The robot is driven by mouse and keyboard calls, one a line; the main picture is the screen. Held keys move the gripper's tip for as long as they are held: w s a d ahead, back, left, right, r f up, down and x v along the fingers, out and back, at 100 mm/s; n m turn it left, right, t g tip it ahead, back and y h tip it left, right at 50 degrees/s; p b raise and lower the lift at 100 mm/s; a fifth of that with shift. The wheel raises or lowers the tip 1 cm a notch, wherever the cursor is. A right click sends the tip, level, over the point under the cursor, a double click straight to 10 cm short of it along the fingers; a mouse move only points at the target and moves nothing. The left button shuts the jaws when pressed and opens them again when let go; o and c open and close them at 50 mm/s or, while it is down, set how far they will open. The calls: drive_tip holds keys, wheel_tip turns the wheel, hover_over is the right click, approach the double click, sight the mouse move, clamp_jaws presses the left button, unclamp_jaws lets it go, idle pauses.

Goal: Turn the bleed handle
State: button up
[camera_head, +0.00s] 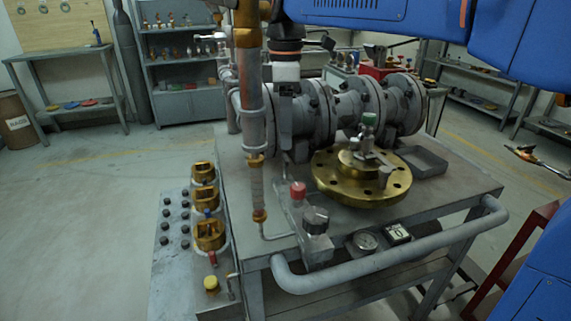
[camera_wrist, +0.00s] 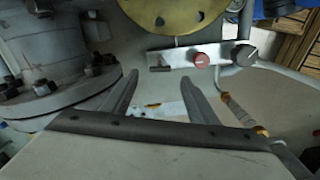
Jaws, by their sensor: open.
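A manifold block (camera_head: 290,212) on the table's near side carries a red knob (camera_head: 298,189) and a black knob (camera_head: 315,217). In the wrist view the red knob (camera_wrist: 201,60) and black knob (camera_wrist: 243,54) lie beyond and right of my fingertips, with a small dark bar (camera_wrist: 160,68) on the same strip. I cannot tell for sure which part is the bleed handle. My gripper (camera_head: 287,150) points down behind the manifold, beside the grey valve body (camera_head: 330,125). In the wrist view my gripper (camera_wrist: 158,80) is open, with nothing held between its fingers.
A vertical pipe (camera_head: 252,110) stands close on the left. The table has a grey front rail (camera_head: 385,250), a gauge (camera_head: 364,241) and a tray (camera_head: 425,162).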

sight(286, 157)
wheel_tip(286, 157, down, 10)
drive_tip(key=shift+r, duration=0.15)
idle(0.4)
drive_tip(key=c, duration=1)
drive_tip(key=shift+c, duration=0.2)
